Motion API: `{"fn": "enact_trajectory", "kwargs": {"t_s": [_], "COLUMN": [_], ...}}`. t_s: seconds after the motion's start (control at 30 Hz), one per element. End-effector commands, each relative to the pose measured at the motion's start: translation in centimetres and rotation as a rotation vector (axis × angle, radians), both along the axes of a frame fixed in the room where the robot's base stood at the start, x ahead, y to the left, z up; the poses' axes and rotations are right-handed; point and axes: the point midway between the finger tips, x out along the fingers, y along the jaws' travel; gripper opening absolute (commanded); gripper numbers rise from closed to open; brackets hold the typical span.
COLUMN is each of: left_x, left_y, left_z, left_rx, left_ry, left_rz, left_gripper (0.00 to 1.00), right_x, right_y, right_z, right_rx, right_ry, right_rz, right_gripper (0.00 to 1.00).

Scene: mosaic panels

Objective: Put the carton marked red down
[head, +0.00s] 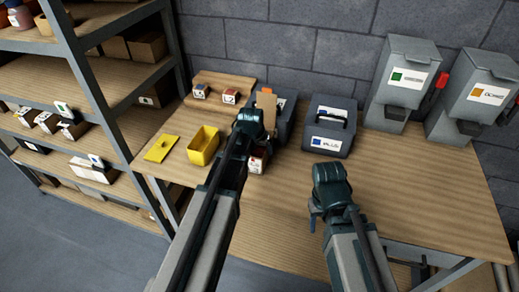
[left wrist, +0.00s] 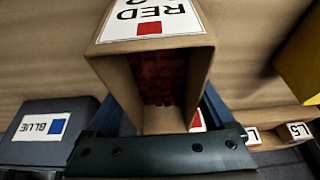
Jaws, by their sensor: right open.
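The carton marked red (left wrist: 150,45) is brown cardboard with a white label reading RED and a red square. Its open end faces the left wrist camera, and red pieces show inside. In the head view the carton (head: 258,161) is partly hidden by my left gripper (head: 250,122). The left gripper's fingers lie on both sides of the carton and are shut on it. Whether its underside touches the table cannot be told. My right gripper (head: 322,197) is open and empty, over the front of the table.
A box marked blue (head: 333,128) stands right of the carton, and a dark box (head: 286,108) behind it. A yellow tub (head: 203,147) and yellow lid (head: 161,148) lie left. Two grey dispensers (head: 402,80) stand at the back right. The wooden table (head: 420,190) is clear at right.

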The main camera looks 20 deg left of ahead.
Motion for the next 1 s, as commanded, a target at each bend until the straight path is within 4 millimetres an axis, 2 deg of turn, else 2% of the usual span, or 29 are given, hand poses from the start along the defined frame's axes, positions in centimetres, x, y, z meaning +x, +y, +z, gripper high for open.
{"fn": "enact_trajectory", "kwargs": {"t_s": [0.07,0.37,0.53,0.77,1.0], "left_x": [0.0,0.0,-0.2,-1.2,-2.8], "left_y": [0.0,0.0,0.0,0.0,0.1], "left_z": [0.0,0.1,1.0,3.6,7.4], "left_rx": [0.0,0.0,0.0,0.0,0.0], "left_ry": [0.0,0.0,0.0,0.0,0.0], "left_rz": [0.0,0.0,0.0,0.0,0.0], "left_gripper": [1.0,1.0,1.0,1.0,1.0], "right_x": [0.0,0.0,0.0,0.0,0.0], "right_y": [0.0,0.0,0.0,0.0,0.0], "right_z": [0.0,0.1,1.0,3.6,7.4], "right_rx": [0.0,0.0,0.0,0.0,0.0], "right_ry": [0.0,0.0,0.0,0.0,0.0], "right_rz": [0.0,0.0,0.0,0.0,0.001], "right_gripper": [0.5,0.5,0.5,0.5,0.5]}}
